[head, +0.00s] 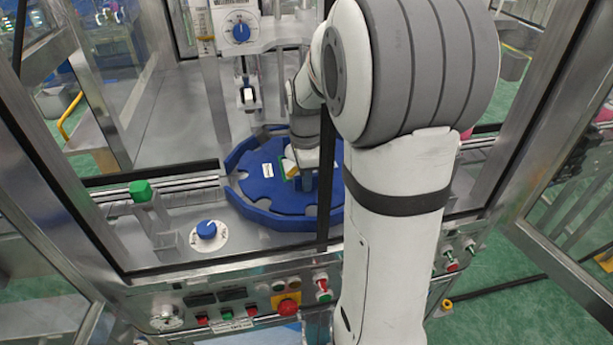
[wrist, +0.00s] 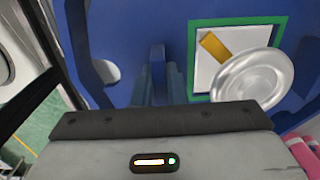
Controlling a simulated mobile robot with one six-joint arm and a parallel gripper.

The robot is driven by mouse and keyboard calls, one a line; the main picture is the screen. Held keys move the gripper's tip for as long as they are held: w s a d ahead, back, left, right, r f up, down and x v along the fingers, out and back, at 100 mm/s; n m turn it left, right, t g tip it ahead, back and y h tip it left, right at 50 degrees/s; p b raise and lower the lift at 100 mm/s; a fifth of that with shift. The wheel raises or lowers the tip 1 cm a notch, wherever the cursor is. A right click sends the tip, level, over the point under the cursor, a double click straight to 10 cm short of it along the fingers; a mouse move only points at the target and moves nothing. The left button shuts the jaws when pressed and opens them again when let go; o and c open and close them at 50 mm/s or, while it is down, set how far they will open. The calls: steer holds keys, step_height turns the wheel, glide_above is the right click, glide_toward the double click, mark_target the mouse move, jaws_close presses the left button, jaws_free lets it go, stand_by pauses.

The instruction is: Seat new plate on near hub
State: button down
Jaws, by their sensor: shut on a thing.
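The blue notched plate (head: 262,188) lies about level inside the machine, in a blue curved guide (head: 240,202). A white label and a green-edged white square (wrist: 236,50) are on its top. My gripper (head: 307,180) is over the plate, partly hidden by my arm and a dark door post. In the wrist view its two teal-blue fingers (wrist: 158,84) are shut on an upright blue grip (wrist: 157,58) of the plate. The near hub is hidden, and I cannot tell whether the plate rests on it.
A shiny silver disc (wrist: 253,79) overlaps the green-edged square. A crimping head (head: 247,96) hangs behind the plate. A blue knob (head: 206,229) and a green-topped post (head: 141,191) stand left. Dark-edged metal door frames bound the opening, with a control panel (head: 230,308) below.

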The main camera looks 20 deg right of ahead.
steer(key=shift+f, duration=0.1)
steer(key=c, duration=1.4)
jaws_free()
step_height(320, 180, up, 8)
steer(key=shift+f, duration=0.1)
